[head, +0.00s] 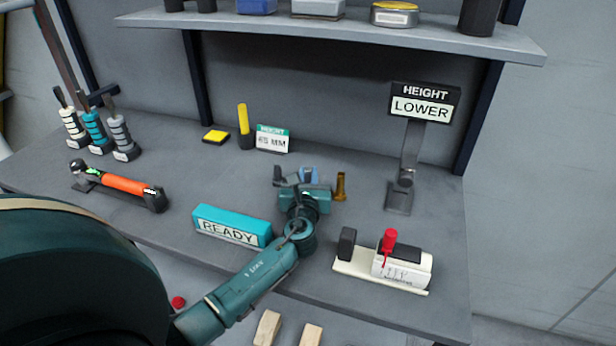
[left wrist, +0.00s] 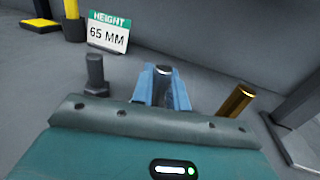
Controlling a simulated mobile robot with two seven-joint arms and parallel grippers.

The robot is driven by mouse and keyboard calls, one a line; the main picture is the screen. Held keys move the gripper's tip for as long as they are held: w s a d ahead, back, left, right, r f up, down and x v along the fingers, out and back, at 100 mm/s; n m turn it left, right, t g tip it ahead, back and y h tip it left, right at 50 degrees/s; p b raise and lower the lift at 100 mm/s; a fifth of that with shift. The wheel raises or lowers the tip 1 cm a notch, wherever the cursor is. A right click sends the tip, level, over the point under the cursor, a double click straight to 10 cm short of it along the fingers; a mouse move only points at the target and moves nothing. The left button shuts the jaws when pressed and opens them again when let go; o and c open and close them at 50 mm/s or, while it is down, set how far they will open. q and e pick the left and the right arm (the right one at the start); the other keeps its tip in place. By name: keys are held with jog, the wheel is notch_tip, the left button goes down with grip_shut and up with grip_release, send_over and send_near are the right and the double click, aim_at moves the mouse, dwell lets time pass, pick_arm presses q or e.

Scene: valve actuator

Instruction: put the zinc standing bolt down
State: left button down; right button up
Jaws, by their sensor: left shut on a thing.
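My left gripper (head: 308,175) is over the middle of the bench, its blue fingers shut on a grey metal bolt, which I take for the zinc bolt (left wrist: 163,71). In the left wrist view the bolt's top shows between the fingers; its lower part is hidden, so I cannot tell whether it touches the bench. A darker grey bolt (left wrist: 95,75) stands upright to the left of the fingers, apart from them. A brass-coloured bolt (left wrist: 237,101) stands to the right, also in the head view (head: 340,186). My right gripper is not in view.
A HEIGHT 65 MM card (head: 272,139) and yellow-topped post (head: 244,127) stand behind. A HEIGHT LOWER sign (head: 424,104) stands back right. A teal READY block (head: 232,225) lies front left, a white device with a red lever (head: 402,265) front right. A shelf (head: 340,30) overhangs the back.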

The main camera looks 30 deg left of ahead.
pick_arm(q)
jog(key=shift+f, duration=0.2)
jog(key=c, duration=1.4)
grip_release()
jog(key=shift+r, duration=0.1)
jog(key=shift+r, duration=0.25)
jog(key=v, duration=1.2)
jog(key=shift+f, duration=0.1)
